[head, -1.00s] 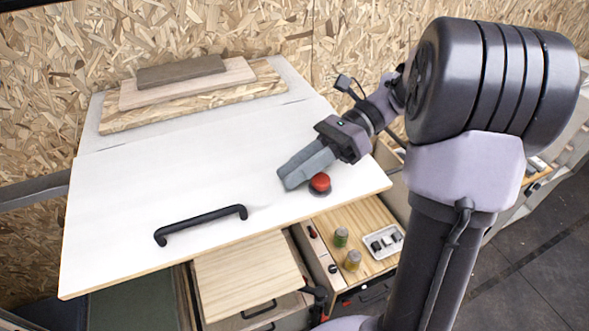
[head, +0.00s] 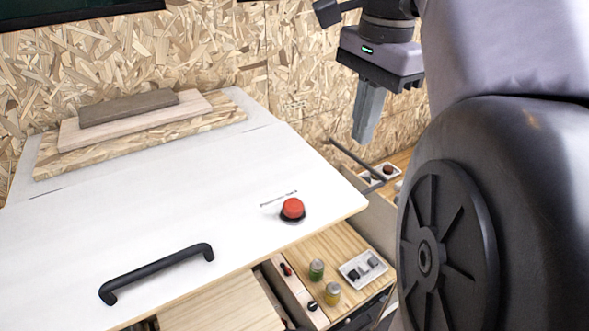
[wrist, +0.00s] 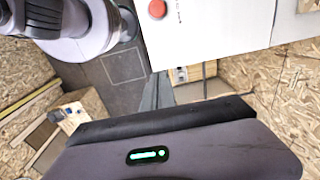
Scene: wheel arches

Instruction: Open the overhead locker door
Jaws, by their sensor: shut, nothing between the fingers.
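A broad white panel (head: 120,230) fills the left and middle of the head view. It carries a black bar handle (head: 157,271) near its front edge and a round red button (head: 293,208) near its right corner. It appears to be the locker door, but I cannot tell its hinge line or whether it is open. The panel (wrist: 215,25) and the red button (wrist: 157,9) also show in the wrist view. My gripper (head: 362,138) is shut and empty, pointing down beyond the panel's right edge, apart from the button. Its fingers show in the wrist view (wrist: 156,95).
Stacked boards (head: 140,120) lie at the panel's back. A chipboard wall (head: 230,50) stands behind.

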